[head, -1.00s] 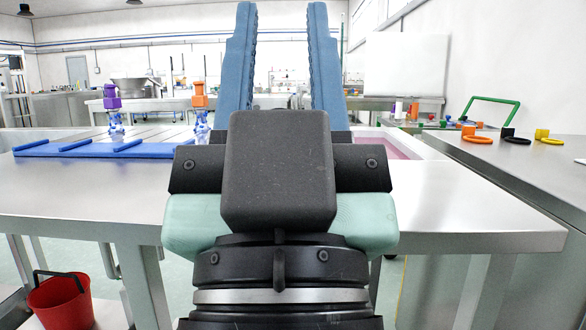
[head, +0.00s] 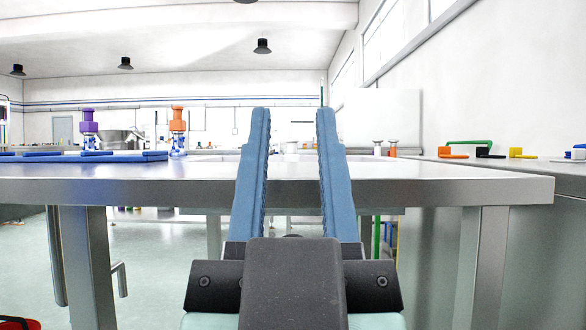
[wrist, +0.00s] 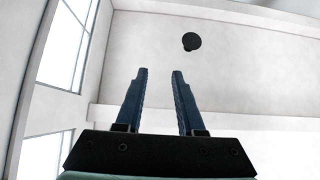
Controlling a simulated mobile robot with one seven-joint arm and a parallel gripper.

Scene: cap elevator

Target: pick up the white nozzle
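I cannot make out the white nozzle for certain. A small white piece (head: 378,148) stands beside an orange one at the far right of the bench in the head view, too small to identify. My gripper (head: 293,112) is open and empty, its two blue fingers pointing up and apart in front of the bench. In the wrist view the gripper (wrist: 161,72) has only wall, ceiling and windows beyond its fingers.
The metal bench (head: 120,185) crosses the view nearly edge-on. A blue rack (head: 60,158), a purple-topped piece (head: 89,127) and an orange-topped piece (head: 178,125) stand on its left. Orange, black and yellow parts (head: 484,152) lie on the right counter.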

